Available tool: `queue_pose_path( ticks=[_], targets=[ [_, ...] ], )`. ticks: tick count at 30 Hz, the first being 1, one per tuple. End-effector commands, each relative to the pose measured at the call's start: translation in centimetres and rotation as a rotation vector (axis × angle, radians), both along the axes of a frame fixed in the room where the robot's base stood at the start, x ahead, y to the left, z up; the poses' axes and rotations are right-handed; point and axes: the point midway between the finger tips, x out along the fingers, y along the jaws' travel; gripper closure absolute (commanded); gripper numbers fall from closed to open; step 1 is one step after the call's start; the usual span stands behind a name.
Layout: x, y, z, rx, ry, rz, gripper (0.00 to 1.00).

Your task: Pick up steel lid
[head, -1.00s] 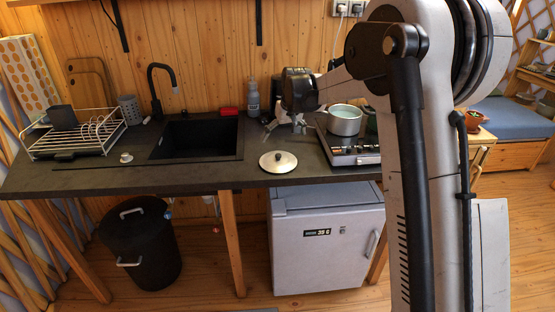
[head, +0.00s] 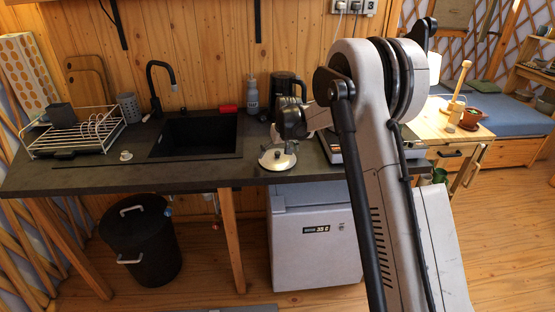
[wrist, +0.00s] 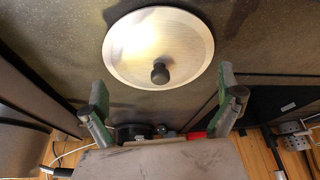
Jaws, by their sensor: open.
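The steel lid (head: 277,160) is a round, pale metal disc with a dark knob. It lies knob up on the dark countertop, near the front edge, right of the sink. In the wrist view the lid (wrist: 150,40) fills the upper middle, with its knob towards the gripper side. My gripper (wrist: 165,100) is open, its two green and grey fingers spread wide to either side below the lid in the picture. Nothing is between the fingers. In the head view my gripper (head: 278,146) is just above and behind the lid; whether it touches cannot be told.
The black sink (head: 197,138) is left of the lid, with a dish rack (head: 75,135) further left. My arm hides most of the stove (head: 330,147) and the pot's place.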

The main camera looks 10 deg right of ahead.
Motion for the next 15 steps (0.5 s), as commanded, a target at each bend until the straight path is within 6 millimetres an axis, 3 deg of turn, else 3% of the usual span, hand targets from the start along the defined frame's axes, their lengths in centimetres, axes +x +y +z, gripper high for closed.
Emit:
queue_pose_path(
  ticks=[6,15],
  targets=[
    [0.8,0.1,-2.1,0.0,0.0,0.0,0.0],
    [0.9,0.1,-2.4,0.0,0.0,0.0,0.0]
  ],
)
